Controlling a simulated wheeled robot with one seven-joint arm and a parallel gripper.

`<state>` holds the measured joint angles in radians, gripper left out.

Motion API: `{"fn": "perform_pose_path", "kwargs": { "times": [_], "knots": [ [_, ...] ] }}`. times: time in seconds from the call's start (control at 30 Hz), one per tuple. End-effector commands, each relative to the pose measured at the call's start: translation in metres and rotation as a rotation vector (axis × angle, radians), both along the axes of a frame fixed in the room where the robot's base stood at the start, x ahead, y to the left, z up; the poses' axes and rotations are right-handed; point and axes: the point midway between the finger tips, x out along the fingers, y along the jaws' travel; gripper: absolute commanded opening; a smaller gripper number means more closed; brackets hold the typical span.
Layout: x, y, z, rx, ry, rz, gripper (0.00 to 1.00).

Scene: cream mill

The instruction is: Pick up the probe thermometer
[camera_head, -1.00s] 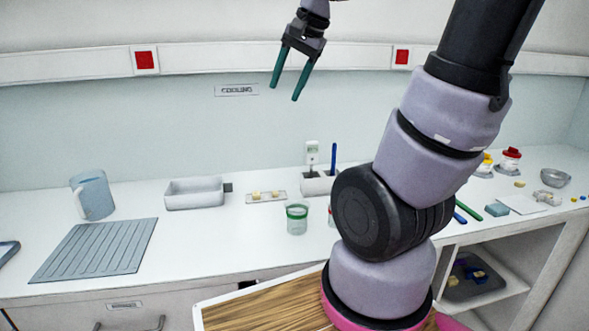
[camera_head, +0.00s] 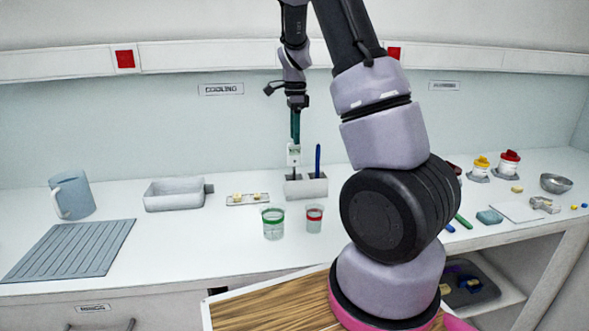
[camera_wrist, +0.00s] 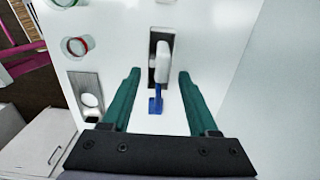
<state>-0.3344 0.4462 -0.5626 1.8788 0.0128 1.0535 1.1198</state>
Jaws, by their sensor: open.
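The probe thermometer (camera_head: 294,155) has a white head with a small display. It stands upright in a light grey two-slot holder (camera_head: 307,188) on the counter, its lower part hidden in the holder. My gripper (camera_head: 295,138) points down directly above it, green fingertips close to the top of its head. In the wrist view my open gripper (camera_wrist: 158,76) has one finger on each side of the white head (camera_wrist: 162,62), with gaps on both sides. A blue pen-like stick (camera_head: 318,158) stands in the other slot; its blue also shows in the wrist view (camera_wrist: 156,104).
A green-rimmed cup (camera_head: 273,224) and a red-rimmed cup (camera_head: 314,219) stand in front of the holder. A jug (camera_head: 72,195) is farther left.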

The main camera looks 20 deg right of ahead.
Motion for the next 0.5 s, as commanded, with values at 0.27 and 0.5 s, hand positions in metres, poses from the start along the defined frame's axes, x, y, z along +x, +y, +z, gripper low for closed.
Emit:
{"fn": "perform_pose_path", "kwargs": {
  "times": [0.27, 0.5],
  "knots": [
    [0.0, 0.0, -0.036, 0.001, 0.0, 0.0, 0.6],
    [0.002, 0.0, -0.064, 0.001, 0.003, 0.001, 0.6]
  ]
}}
